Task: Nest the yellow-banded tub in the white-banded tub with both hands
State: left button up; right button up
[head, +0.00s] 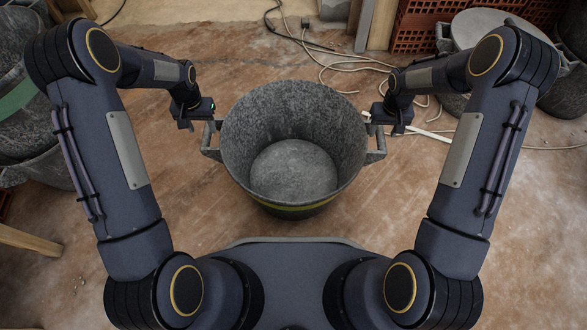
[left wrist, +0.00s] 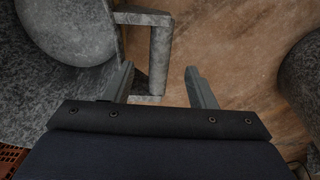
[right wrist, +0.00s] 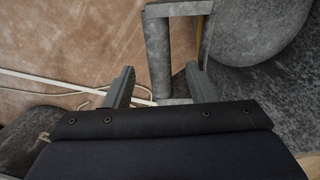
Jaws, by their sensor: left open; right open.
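The yellow-banded tub (head: 290,165) is dark grey, empty and upright on the floor, mouth up, in the middle of the head view. My left gripper (head: 186,123) is open beside its left handle (head: 209,140). In the left wrist view that handle's upright bar (left wrist: 160,50) lies between the open fingers (left wrist: 162,80). My right gripper (head: 378,117) is open by the right handle (head: 376,147). In the right wrist view that handle's bar (right wrist: 158,55) lies between the open fingers (right wrist: 162,80). Neither gripper grips the tub. I cannot make out a white band on any tub.
A tub with a green band (head: 17,100) stands among dark tubs at the left. A grey tub (head: 447,45) stands behind my right arm, near a red brick crate (head: 415,25). A pale cable (head: 335,67) lies behind the yellow-banded tub. The floor around it is mostly clear.

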aim_at(205, 136)
pick_arm(q)
notch_tip(205, 136, down, 6)
jog(key=shift+f, duration=0.1)
pick_arm(e)
notch_tip(205, 136, down, 6)
jog(key=shift+f, duration=0.15)
pick_arm(q)
grip_shut()
pick_arm(e)
grip_shut()
dwell(1.0)
